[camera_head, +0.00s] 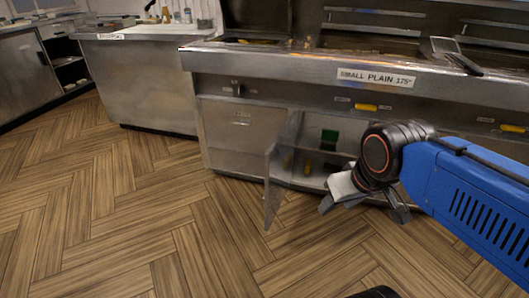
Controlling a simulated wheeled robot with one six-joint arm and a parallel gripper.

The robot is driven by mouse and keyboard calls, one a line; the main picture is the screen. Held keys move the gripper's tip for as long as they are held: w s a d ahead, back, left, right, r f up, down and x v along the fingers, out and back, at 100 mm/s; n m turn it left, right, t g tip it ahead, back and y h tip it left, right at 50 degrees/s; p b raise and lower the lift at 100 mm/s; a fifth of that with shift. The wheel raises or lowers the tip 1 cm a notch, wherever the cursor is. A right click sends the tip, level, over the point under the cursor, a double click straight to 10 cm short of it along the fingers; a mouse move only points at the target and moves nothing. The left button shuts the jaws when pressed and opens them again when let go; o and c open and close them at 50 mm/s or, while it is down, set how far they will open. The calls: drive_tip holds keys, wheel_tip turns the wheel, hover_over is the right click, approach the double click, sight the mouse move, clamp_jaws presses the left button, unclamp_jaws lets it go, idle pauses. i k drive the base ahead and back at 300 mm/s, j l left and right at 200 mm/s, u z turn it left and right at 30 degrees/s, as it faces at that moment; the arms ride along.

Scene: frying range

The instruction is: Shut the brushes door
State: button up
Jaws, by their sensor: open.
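The brushes door (276,178) stands open, swung out from the front of the steel fryer unit (228,137). It is seen nearly edge-on, with its free edge toward me above the wood floor. Behind it is the open compartment (311,145), with a green item (329,138) and small yellow items (307,168) inside. My gripper (364,211) is to the right of the door, in front of the compartment's lower right. Its fingers are spread and empty, apart from the door. My wrist hides part of the compartment.
A label plate (376,78) and yellow handles (366,107) are on the fryer front above. A spatula-like tool (457,57) lies on the top edge. A steel counter (140,82) stands to the left. The floor (150,220) left of the door is clear.

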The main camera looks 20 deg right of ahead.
sight(279, 156)
drive_tip(key=j+z, duration=0.2)
drive_tip(key=z, duration=0.25)
drive_tip(key=i+j+z, duration=0.1)
drive_tip(key=j+z, duration=0.15)
drive_tip(key=z, duration=0.2)
drive_tip(key=j+z, duration=0.15)
drive_tip(key=j, duration=0.4)
drive_tip(key=j+z, duration=0.15)
drive_tip(key=j, duration=0.4)
drive_tip(key=k+j+z, duration=0.15)
drive_tip(key=j, duration=0.4)
drive_tip(key=j+z, duration=0.2)
drive_tip(key=j, duration=0.35)
drive_tip(key=k+j, duration=0.1)
drive_tip(key=j, duration=0.3)
drive_tip(key=k+j, duration=0.1)
drive_tip(key=j, duration=0.3)
drive_tip(key=j+u, duration=0.25)
drive_tip(key=u, duration=0.2)
